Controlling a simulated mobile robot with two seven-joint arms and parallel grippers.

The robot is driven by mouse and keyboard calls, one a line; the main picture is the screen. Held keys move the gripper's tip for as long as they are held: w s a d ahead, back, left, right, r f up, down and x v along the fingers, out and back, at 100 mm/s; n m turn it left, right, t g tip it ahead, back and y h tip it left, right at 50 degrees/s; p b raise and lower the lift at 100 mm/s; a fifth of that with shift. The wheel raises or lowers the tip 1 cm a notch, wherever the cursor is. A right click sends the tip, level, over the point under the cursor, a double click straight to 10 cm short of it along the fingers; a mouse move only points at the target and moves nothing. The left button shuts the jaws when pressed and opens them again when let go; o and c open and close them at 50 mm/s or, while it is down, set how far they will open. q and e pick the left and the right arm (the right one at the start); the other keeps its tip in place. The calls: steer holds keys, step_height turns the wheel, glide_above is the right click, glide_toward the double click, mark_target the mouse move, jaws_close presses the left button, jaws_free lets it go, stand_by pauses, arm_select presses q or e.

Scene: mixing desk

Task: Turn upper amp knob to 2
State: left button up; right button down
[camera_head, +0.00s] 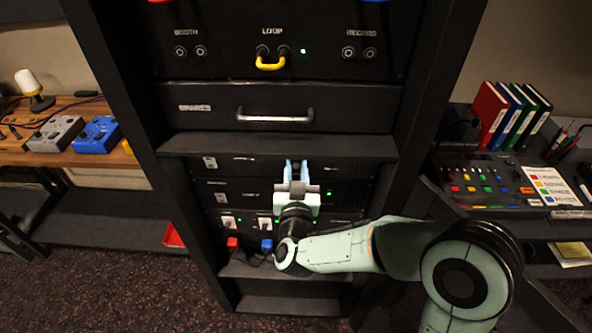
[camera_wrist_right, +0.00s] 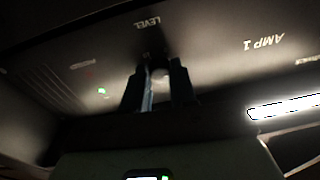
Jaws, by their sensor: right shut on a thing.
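The upper amp (camera_head: 235,163) is a black rack panel below the drawer. My right gripper (camera_head: 296,166) reaches its front from below, with the fingers pointing at the panel. In the right wrist view, the gripper (camera_wrist_right: 158,70) is shut on the upper amp knob (camera_wrist_right: 160,75), below the upside-down word LEVEL. The wrist view reads AMP 1 upside down, with a green light on the panel. The knob is mostly hidden by the fingers, and its pointer and scale cannot be read. My left gripper is out of view.
The lower amp (camera_head: 240,187) is just beneath, partly behind my right gripper. A shelf lip (camera_head: 240,144) and a drawer handle (camera_head: 275,116) stick out above. Red (camera_head: 232,243) and blue (camera_head: 266,245) plugs hang below. Rack posts stand on both sides.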

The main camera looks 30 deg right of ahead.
steer(key=c, duration=0.9)
jaws_free()
arm_select(q)
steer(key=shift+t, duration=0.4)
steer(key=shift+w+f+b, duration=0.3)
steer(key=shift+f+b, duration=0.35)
steer(key=shift+b, duration=0.2)
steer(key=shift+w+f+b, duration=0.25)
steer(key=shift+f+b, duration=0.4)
steer(key=shift+b, duration=0.15)
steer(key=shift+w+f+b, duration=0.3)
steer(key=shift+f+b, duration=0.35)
steer(key=shift+b, duration=0.2)
arm_select(e)
steer(key=v, duration=1.3)
steer(key=shift+s, duration=0.2)
steer(key=shift+a, duration=0.1)
steer(key=shift+w+f, duration=0.1)
steer(key=shift+f, duration=0.05)
